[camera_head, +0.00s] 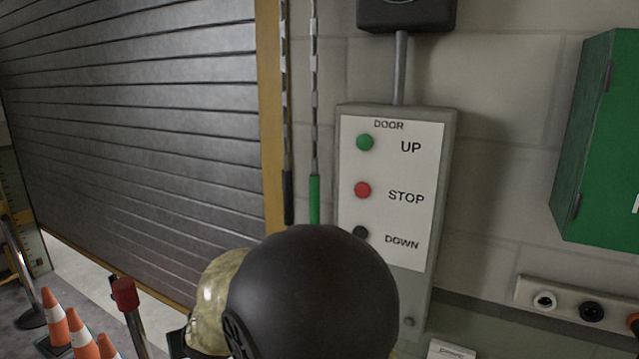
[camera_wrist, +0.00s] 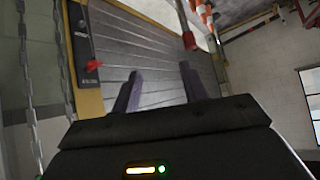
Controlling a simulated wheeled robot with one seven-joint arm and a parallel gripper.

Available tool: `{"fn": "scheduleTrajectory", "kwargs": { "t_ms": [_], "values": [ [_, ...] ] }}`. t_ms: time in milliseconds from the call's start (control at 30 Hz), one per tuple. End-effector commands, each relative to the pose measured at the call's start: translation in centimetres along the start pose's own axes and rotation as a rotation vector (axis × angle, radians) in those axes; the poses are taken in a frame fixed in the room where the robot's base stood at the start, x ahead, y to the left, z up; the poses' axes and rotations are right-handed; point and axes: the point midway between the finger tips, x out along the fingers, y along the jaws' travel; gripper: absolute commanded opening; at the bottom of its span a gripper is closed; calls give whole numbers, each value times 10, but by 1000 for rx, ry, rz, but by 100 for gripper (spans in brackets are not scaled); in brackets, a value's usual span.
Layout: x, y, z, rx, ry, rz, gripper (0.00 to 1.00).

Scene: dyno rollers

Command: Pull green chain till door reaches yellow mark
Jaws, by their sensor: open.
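The green chain handle (camera_head: 314,198) hangs upright at the bottom of the right-hand chain, left of the door control box. A second chain with a black handle (camera_head: 289,197) hangs just left of it. The grey slatted door (camera_head: 140,120) is mostly down, with a pale floor strip along its lower left edge. A yellow-marked scale (camera_head: 20,205) stands at the far left; the exact mark is unclear. In the wrist view my gripper (camera_wrist: 160,68) is open and empty, facing the door (camera_wrist: 150,45). Chains (camera_wrist: 30,95) hang left of it, apart from the fingers. My arm hides the area below the green handle.
The control box (camera_head: 390,190) has UP, STOP and DOWN buttons. A green cabinet (camera_head: 600,140) is on the right wall, above a socket strip (camera_head: 570,305). Traffic cones (camera_head: 56,318) and a red-topped post (camera_head: 126,292) stand at lower left.

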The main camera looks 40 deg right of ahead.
Motion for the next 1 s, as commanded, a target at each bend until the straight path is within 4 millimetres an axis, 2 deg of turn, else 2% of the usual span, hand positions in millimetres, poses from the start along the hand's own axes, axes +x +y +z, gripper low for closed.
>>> {"fn": "scheduleTrajectory", "kwargs": {
  "t_ms": [33,100,200,300,400,533,700,833,1000],
  "values": [
    [1,3,-33,22,99,34,44],
    [0,16,-76,58,236,107,44],
    [-10,39,-129,111,411,242,44],
    [-28,68,-169,167,551,410,44],
    [-53,95,-195,224,651,604,44],
    [-90,126,-209,305,712,878,44],
    [-126,144,-202,386,688,1149,44],
    [-136,147,-196,409,665,1229,44],
    [-136,147,-196,410,663,1234,44]
  ]
}}
